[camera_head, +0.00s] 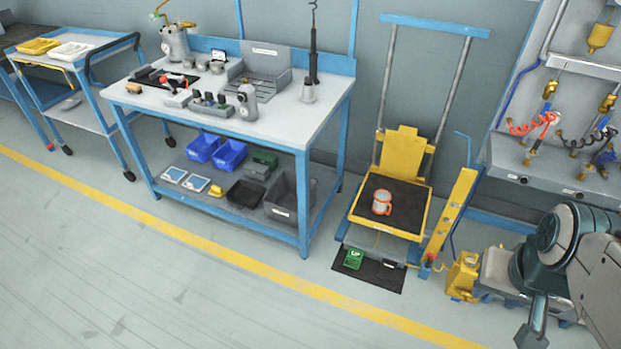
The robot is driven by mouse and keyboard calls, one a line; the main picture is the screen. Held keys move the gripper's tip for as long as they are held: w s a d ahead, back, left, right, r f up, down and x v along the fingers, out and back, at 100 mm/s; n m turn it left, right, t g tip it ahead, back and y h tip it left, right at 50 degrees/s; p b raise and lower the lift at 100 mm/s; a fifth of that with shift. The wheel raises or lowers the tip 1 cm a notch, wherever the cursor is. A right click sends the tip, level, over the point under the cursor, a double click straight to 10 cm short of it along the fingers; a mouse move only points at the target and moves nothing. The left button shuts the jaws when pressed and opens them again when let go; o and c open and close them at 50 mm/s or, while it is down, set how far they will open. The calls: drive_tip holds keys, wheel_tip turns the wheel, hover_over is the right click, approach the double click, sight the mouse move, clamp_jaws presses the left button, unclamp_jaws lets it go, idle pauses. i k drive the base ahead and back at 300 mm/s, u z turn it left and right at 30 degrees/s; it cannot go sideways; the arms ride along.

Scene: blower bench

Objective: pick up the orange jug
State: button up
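A small jug (381,202) with a pale grey body and orange rim, base edge and handle stands upright on the black top of a yellow lift platform (414,225). It is the only jug with orange on it that I see. My arm comes in at the lower right, well apart from the jug. A dark grey end piece (533,323) hangs down there, cut by the bottom edge; it may be my gripper, and its fingers cannot be made out.
A yellow can (462,276) stands on the floor right of the platform. A blue workbench (310,115) with tools and bins is to the left. A wall panel (570,120) with coiled hoses is at right. The platform's tall blue handle (435,25) rises behind the jug. The front floor is clear.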

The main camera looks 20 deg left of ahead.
sight(382, 197)
drive_tip(key=i, duration=1.9)
drive_tip(key=u, duration=0.35)
